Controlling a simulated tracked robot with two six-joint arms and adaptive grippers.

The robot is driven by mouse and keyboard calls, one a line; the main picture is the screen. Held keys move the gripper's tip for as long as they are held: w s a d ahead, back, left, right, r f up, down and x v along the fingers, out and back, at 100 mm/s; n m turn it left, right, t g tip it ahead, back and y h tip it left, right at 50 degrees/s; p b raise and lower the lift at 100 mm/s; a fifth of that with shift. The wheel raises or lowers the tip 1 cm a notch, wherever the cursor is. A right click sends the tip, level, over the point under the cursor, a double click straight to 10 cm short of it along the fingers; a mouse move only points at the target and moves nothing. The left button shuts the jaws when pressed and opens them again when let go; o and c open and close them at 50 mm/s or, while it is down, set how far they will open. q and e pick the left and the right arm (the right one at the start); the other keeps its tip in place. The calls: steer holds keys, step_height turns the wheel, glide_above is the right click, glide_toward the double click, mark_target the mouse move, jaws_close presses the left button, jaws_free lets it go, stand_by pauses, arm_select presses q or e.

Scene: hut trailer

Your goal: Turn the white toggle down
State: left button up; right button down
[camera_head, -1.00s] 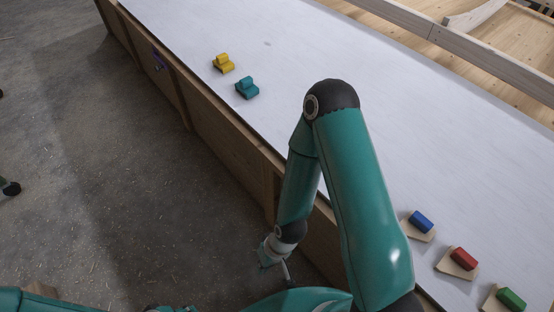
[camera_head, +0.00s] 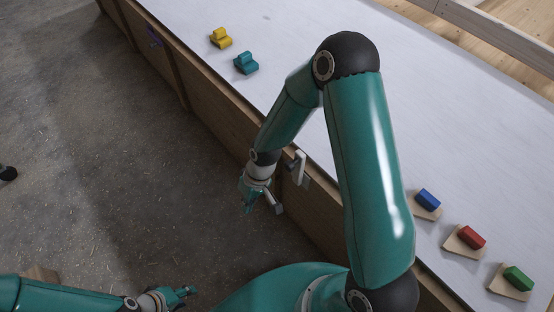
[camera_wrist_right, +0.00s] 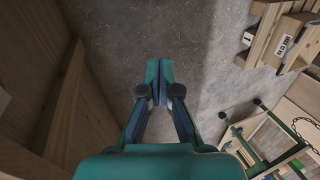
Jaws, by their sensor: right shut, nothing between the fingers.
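The white toggle (camera_head: 299,167) is on the front side of the wooden bench in the head view, just below the top edge and right of my right wrist. It stands upright. My right gripper (camera_head: 247,201) hangs in front of the bench's side, left of and lower than the toggle, apart from it. In the right wrist view its fingers (camera_wrist_right: 159,82) are together and empty above the floor. A small white patch (camera_wrist_right: 3,100) at that view's left edge may be the toggle. My left gripper (camera_head: 184,292) is low over the floor; its finger gap is unclear.
Yellow (camera_head: 220,38) and teal (camera_head: 246,63) blocks stand on the white bench top (camera_head: 290,30). Blue (camera_head: 427,199), red (camera_head: 472,237) and green (camera_head: 518,278) pieces sit on wooden bases at right.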

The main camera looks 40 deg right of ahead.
arm_select(q)
step_height(320, 180, down, 6)
steer(key=b, duration=0.4)
steer(key=shift+r, duration=0.25)
arm_select(e)
steer(key=w+d+r+h, duration=0.1)
steer(key=w+d+r, duration=0.1)
steer(key=d+r, duration=0.2)
steer(key=w+d+r+n+h, duration=0.1)
steer(key=w+d+r, duration=0.2)
steer(key=r, duration=0.7)
steer(key=w+d+r+g+h, duration=0.1)
steer(key=w+d+r+h, duration=0.1)
steer(key=d+r, duration=0.3)
step_height(320, 180, up, 2)
steer(key=shift+w+n, duration=0.2)
steer(key=shift+n, duration=0.2)
steer(key=shift+f, duration=0.1)
arm_select(q)
steer(key=shift+f+b, duration=0.4)
steer(key=shift+b, duration=0.25)
arm_select(e)
steer(key=s+d+f, duration=0.1)
steer(key=s+f, duration=0.3)
steer(key=f, duration=0.6)
steer(key=shift+s+f, duration=0.25)
steer(key=shift+s, duration=0.15)
